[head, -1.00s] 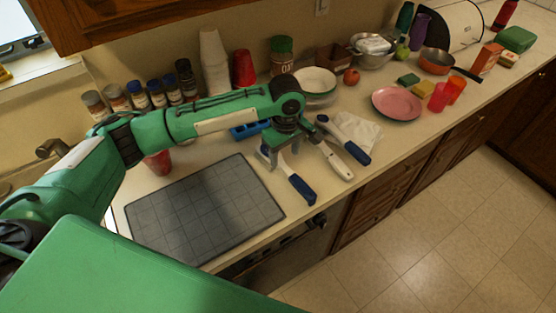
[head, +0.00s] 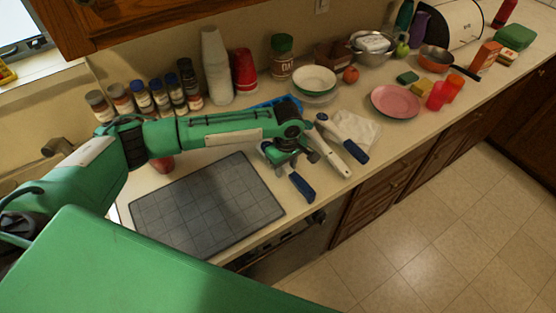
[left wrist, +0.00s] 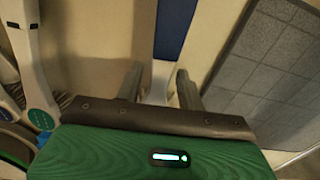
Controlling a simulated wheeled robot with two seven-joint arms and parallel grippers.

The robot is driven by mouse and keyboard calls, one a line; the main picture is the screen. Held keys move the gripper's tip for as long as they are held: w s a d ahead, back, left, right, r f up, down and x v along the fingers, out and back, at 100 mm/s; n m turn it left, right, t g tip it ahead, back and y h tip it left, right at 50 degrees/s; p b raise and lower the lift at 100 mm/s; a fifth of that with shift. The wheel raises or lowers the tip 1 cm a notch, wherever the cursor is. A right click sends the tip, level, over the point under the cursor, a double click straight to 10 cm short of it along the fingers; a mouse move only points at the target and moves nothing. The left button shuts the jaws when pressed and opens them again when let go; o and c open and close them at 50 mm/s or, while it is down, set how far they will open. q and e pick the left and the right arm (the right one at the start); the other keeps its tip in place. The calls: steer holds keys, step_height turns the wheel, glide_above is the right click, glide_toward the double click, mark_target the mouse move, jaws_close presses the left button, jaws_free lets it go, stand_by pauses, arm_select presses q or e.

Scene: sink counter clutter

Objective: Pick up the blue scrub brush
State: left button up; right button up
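A brush with a blue handle (head: 301,187) and a white neck lies on the counter beside the grey mat. Its head end is hidden under my left gripper (head: 284,158). In the left wrist view, the blue handle (left wrist: 176,28) and part of the white neck (left wrist: 160,82) show between the two fingers of my left gripper (left wrist: 160,88). The fingers are apart, one on each side of the neck; I cannot tell whether they touch it. A second blue-handled tool (head: 355,152) lies farther right. My right gripper is not in view.
A white-handled tool (head: 335,158) lies close to the right of the gripper. The grey mat (head: 205,205) lies to the left. A blue item (head: 262,105), a bowl (head: 314,78) and stacked cups (head: 214,70) stand behind. The counter's front edge is close by.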

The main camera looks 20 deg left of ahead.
mark_target(286, 166)
arm_select(q)
steer(key=c, duration=0.6)
steer(key=shift+r, duration=0.2)
steer(key=shift+r+b, duration=2)
steer(key=shift+r, duration=7.85)
